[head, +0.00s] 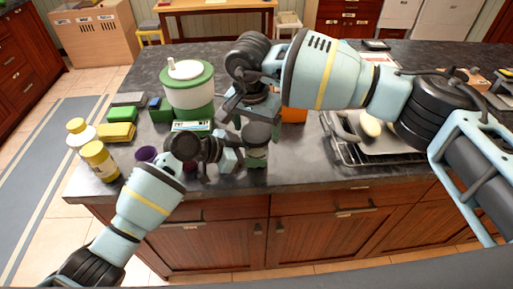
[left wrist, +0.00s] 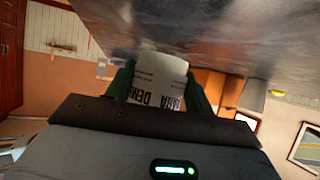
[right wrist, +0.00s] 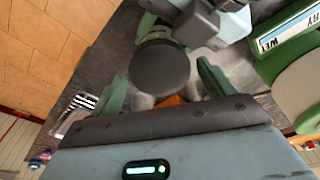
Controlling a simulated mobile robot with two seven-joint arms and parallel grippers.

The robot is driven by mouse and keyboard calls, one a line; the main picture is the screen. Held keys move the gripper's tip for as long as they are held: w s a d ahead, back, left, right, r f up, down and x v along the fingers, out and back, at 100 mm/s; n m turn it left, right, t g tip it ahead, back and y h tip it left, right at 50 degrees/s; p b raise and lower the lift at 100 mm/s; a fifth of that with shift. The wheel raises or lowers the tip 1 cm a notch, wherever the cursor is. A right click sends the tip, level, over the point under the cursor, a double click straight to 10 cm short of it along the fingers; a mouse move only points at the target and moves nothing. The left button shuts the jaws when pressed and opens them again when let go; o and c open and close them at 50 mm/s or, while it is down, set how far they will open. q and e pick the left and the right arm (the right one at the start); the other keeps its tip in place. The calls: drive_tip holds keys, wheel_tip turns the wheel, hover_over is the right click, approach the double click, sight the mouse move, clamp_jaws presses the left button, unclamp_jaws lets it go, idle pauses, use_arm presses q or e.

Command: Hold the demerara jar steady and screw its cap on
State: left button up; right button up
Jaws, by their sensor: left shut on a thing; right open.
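The demerara jar (head: 256,157) stands upright near the counter's front edge. Its white label with black letters shows in the left wrist view (left wrist: 157,85). A dark grey round cap (head: 257,133) sits over the jar's mouth; I cannot tell how tightly it is seated. The cap also shows as a disc in the right wrist view (right wrist: 160,68). My left gripper (head: 238,157) is shut on the jar's body from the left. My right gripper (head: 250,117) is above the cap, its green fingers open on either side of it in the right wrist view, with gaps.
A white and green lidded canister (head: 188,88) stands behind on the left. Yellow-labelled bottles (head: 99,160), a yellow block (head: 117,132) and a purple cup (head: 146,154) are at the left. A tray on a wire rack (head: 395,146) lies at the right. An orange object (head: 294,115) is behind.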

drive_tip(key=shift+f, duration=0.4)
